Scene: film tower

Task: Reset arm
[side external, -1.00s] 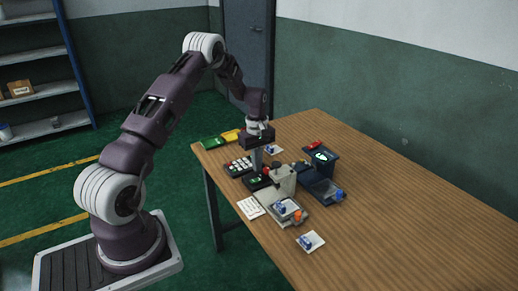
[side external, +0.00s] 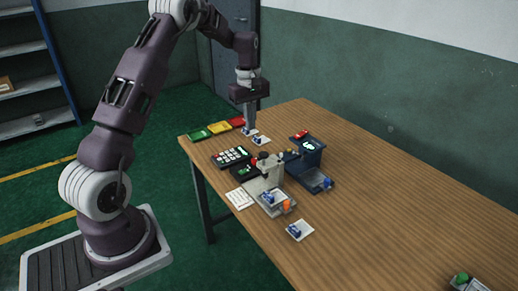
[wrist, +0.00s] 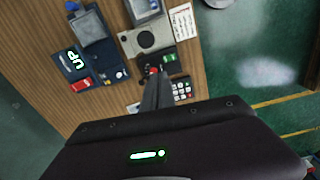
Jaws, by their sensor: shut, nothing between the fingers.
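My gripper (side external: 249,127) points down over the far left end of the wooden table, its fingers shut and empty. In the side view, its tips appear close to a white card with a blue piece (side external: 260,140); I cannot tell how high they are above the table. In the wrist view, the shut fingers (wrist: 155,80) appear in front of the keypad and a black box with a red part, with nothing between them.
Green (side external: 199,135), yellow (side external: 220,128) and red pads lie by the table's far left edge. A keypad (side external: 231,157), beige device (side external: 271,166) and dark blue device (side external: 309,155) reading "UP" stand nearby. A card (side external: 300,231) lies in front. The right of the table is mostly clear.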

